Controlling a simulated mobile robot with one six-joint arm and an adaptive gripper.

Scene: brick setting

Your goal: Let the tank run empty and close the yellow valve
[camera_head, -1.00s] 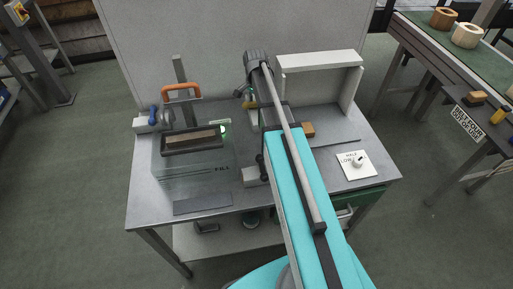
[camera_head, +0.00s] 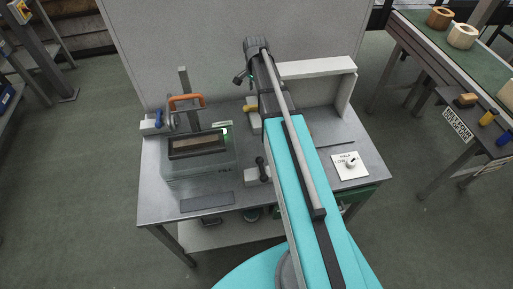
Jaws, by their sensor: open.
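The clear tank (camera_head: 198,166) stands on the left of the metal table, with a dark-rimmed brown piece at its top. I cannot tell the liquid level inside. The yellow valve handle (camera_head: 249,108) shows on a pale block just left of my arm, partly hidden by it. A blue valve handle (camera_head: 157,120) is on the tank's far left, and a black lever (camera_head: 261,163) on a pale block is at its right. My gripper (camera_head: 244,81) is open and empty, raised in front of the back panel, above and apart from the yellow handle.
An orange handle (camera_head: 187,101) rises behind the tank. A green light (camera_head: 225,131) shows at its rear right corner. A white plate with a knob (camera_head: 349,164) lies on the right, before a white frame (camera_head: 317,68). My arm crosses the middle of the table.

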